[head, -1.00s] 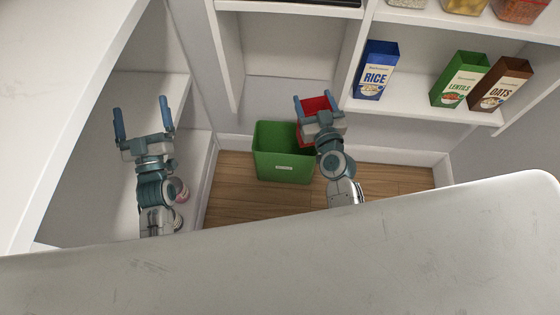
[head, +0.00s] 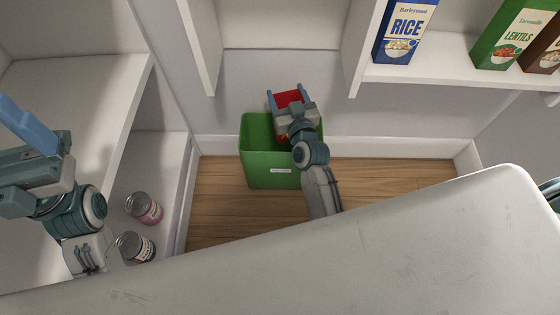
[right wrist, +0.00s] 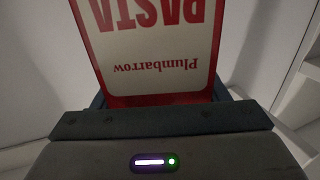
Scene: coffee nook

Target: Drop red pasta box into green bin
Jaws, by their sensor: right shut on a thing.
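The red pasta box (head: 288,99) is mostly hidden by my right gripper (head: 287,97) in the head view. In the right wrist view, the box's red and white face (right wrist: 155,50) fills the top middle, with its lettering upside down. My right gripper is shut on the box. The green bin (head: 262,172) stands on the wood floor against the back wall. The box and gripper appear over the bin's right part; their height above its rim is hard to tell. My left gripper (head: 14,158) is at the left edge, its fingers apart and empty.
Two cans (head: 143,208) stand low at the left, beside my left arm. A blue rice box (head: 405,32) and a green lentils box (head: 512,40) stand on the right shelf (head: 430,72). Bare floor (head: 400,170) lies right of the bin.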

